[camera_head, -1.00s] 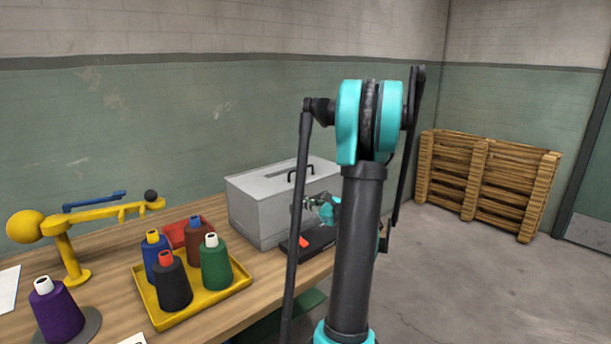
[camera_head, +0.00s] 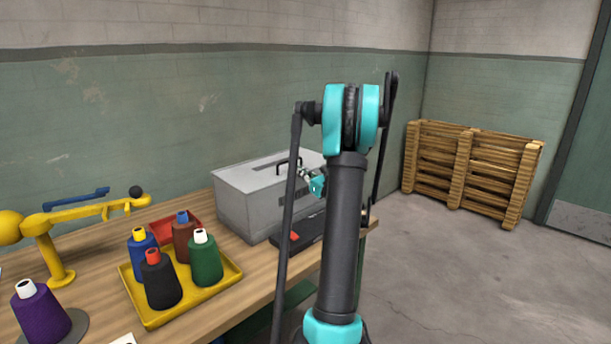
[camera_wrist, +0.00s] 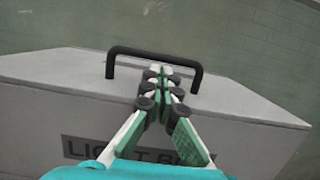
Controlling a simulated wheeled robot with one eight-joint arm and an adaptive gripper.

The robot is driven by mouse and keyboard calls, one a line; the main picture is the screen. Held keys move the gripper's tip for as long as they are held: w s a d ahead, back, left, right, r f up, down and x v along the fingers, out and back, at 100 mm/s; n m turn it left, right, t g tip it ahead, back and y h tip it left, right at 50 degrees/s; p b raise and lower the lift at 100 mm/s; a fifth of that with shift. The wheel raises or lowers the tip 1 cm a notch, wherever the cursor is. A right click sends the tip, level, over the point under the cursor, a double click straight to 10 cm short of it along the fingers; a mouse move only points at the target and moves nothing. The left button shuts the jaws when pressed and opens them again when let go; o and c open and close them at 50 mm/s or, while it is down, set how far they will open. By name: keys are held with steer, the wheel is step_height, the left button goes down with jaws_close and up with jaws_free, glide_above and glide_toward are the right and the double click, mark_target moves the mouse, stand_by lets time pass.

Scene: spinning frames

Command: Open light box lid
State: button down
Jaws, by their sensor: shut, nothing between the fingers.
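The light box (camera_head: 238,205) is a grey metal box on the wooden table, against the wall. Its lid (camera_head: 245,174) is closed and has a black handle (camera_head: 289,160). In the wrist view the box front (camera_wrist: 230,145) carries partly hidden "LIGHT BOX" lettering, and the handle (camera_wrist: 150,52) stands up from the lid. My gripper (camera_wrist: 160,73) is shut and empty, its fingertips just in front of the handle in the picture. I cannot tell whether they touch it. In the head view my gripper (camera_head: 305,173) is at the box's front right, partly hidden by my arm.
A yellow tray (camera_head: 222,285) with several thread cones stands left of the box, a red tray (camera_head: 160,228) behind it. A dark flat item with a red part (camera_head: 294,236) lies before the box. A yellow stand (camera_head: 50,245) is at far left. A wooden pallet (camera_head: 465,165) leans at the back right.

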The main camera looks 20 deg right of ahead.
steer(key=shift+w+a+r, duration=0.1)
steer(key=shift+w+a, duration=0.05)
steer(key=shift+w, duration=0.25)
steer(key=shift+r, duration=0.2)
